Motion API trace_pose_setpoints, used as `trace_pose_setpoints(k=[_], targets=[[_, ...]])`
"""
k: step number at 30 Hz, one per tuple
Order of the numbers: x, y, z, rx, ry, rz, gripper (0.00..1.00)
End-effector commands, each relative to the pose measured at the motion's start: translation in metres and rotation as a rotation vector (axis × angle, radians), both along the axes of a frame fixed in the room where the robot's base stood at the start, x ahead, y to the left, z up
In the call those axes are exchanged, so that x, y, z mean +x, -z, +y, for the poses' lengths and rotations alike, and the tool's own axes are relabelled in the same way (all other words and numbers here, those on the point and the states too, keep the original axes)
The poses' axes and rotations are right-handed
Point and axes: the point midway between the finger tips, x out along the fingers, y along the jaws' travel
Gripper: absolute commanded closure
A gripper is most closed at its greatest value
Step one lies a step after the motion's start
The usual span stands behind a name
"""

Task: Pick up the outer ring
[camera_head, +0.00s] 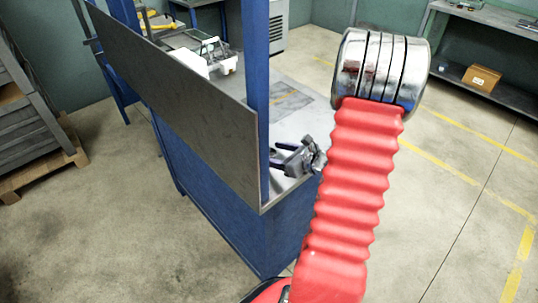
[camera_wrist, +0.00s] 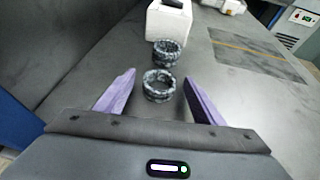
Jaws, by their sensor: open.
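Two dark, mottled metallic rings lie on the grey bench top in the wrist view. The nearer ring (camera_wrist: 159,97) sits between and slightly beyond my purple fingers. The farther ring (camera_wrist: 166,60) lies just behind it, and seems to be stacked or thicker. I cannot tell which one is the outer ring. My gripper (camera_wrist: 159,77) is open, with one finger on either side of the nearer ring and nothing held. In the head view my gripper (camera_head: 290,160) shows low over the bench, partly behind my red arm, and the rings are hidden there.
A white box (camera_wrist: 169,22) stands behind the rings. A blue-framed bench (camera_head: 225,215) has a tall grey side panel (camera_head: 180,95) close to my gripper's left. A white container (camera_head: 205,62) stands farther back. Bench top to the right is mostly clear.

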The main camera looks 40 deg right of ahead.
Motion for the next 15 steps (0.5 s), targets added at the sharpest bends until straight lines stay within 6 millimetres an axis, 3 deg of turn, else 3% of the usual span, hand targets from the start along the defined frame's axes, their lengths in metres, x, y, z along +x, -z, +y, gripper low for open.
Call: trace_pose_setpoints(k=[8,15], targets=[[-0.0004,-0.0002,-0.0001,0.0,0.0,0.0,0.38],[-0.0003,-0.0002,-0.0002,0.0,0.0,0.0,0.54]])
